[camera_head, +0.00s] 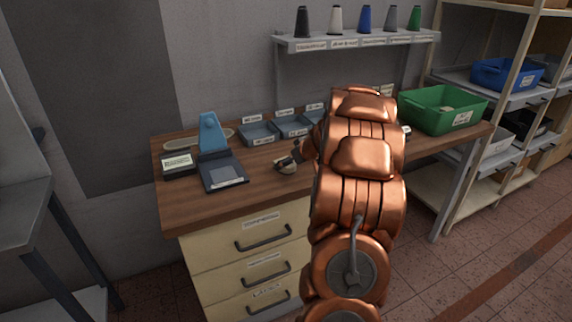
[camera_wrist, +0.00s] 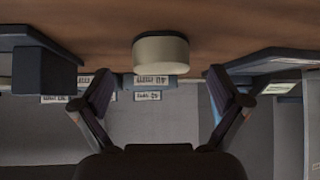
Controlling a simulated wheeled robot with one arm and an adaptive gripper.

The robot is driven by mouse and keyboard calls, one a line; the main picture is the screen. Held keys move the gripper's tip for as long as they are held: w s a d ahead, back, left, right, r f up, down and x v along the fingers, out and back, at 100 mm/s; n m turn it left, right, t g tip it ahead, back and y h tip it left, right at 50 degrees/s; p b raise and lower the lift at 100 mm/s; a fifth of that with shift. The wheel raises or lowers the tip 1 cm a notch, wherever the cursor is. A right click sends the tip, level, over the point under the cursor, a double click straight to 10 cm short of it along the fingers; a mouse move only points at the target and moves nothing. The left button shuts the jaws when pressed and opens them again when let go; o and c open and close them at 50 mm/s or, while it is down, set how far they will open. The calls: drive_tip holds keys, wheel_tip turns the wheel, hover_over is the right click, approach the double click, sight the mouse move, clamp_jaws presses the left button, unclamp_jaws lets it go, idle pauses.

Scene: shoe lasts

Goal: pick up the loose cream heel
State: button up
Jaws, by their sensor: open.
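The loose cream heel (camera_head: 286,168) stands on the wooden bench top near the front, partly covered by my gripper (camera_head: 290,157) in the head view. In the wrist view, which looks upside down, the cream heel (camera_wrist: 161,54) is a short rounded block with a dark band where it meets the wood. My gripper's two dark fingers (camera_wrist: 162,76) are spread wide, one towards each side of the heel. The space between them is empty, and the heel appears just beyond the fingertips. I cannot tell the exact gap.
A blue stand (camera_head: 209,133) and a dark flat device (camera_head: 222,172) are left of the heel. Blue labelled trays (camera_head: 259,134) line the back. A green bin (camera_head: 442,108) is at the right. Bare wood (camera_head: 254,188) lies in front and left of the heel.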

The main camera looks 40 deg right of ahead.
drive_tip(key=shift+x, duration=1.6)
drive_tip(key=shift+w+r, duration=0.1)
drive_tip(key=c, duration=1.3)
